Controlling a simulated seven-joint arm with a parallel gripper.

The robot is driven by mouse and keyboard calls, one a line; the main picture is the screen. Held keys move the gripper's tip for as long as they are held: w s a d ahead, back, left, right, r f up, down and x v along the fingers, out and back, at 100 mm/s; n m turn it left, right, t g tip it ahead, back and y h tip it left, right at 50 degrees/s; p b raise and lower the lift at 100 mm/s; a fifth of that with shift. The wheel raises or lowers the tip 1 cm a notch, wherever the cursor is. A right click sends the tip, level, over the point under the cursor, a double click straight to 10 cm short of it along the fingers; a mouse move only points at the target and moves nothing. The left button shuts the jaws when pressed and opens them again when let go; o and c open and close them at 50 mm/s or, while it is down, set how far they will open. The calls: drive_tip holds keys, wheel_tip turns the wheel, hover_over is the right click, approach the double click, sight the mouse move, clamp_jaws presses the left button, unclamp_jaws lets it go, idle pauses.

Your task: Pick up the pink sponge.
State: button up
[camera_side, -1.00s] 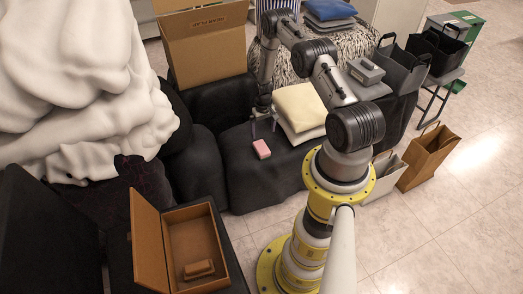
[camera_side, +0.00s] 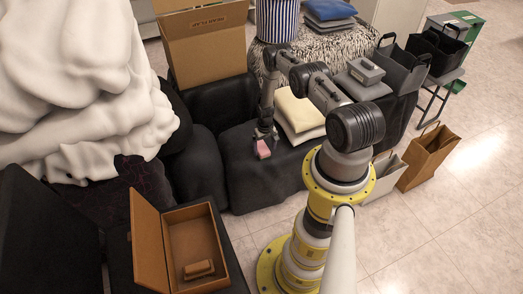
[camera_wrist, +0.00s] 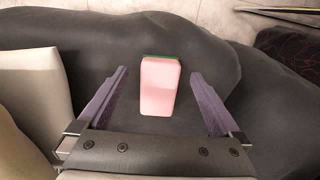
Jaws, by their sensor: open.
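The pink sponge (camera_side: 263,149) lies on the black sofa seat (camera_side: 245,185), near the seat's front part. In the wrist view the sponge (camera_wrist: 158,86) shows its pink top face and a thin green edge at the far end. My gripper (camera_side: 264,140) is at the sponge in the side view. In the wrist view my gripper (camera_wrist: 158,75) is open, with one purple finger on each side of the sponge and a gap to each. The sponge sits a little nearer the middle than either finger. Its near end is fully visible. I cannot tell the exact height of the fingertips above the seat.
Cream cushions (camera_side: 299,113) lie on the seat just right of my gripper. A large cardboard box (camera_side: 208,45) stands behind on the sofa. An open brown box (camera_side: 192,245) is at the front left. A paper bag (camera_side: 428,157) stands on the floor at right.

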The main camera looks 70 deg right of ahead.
sight(265, 152)
drive_tip(key=shift+f, duration=1.6)
drive_tip(key=shift+c, duration=0.2)
drive_tip(key=c, duration=1.3)
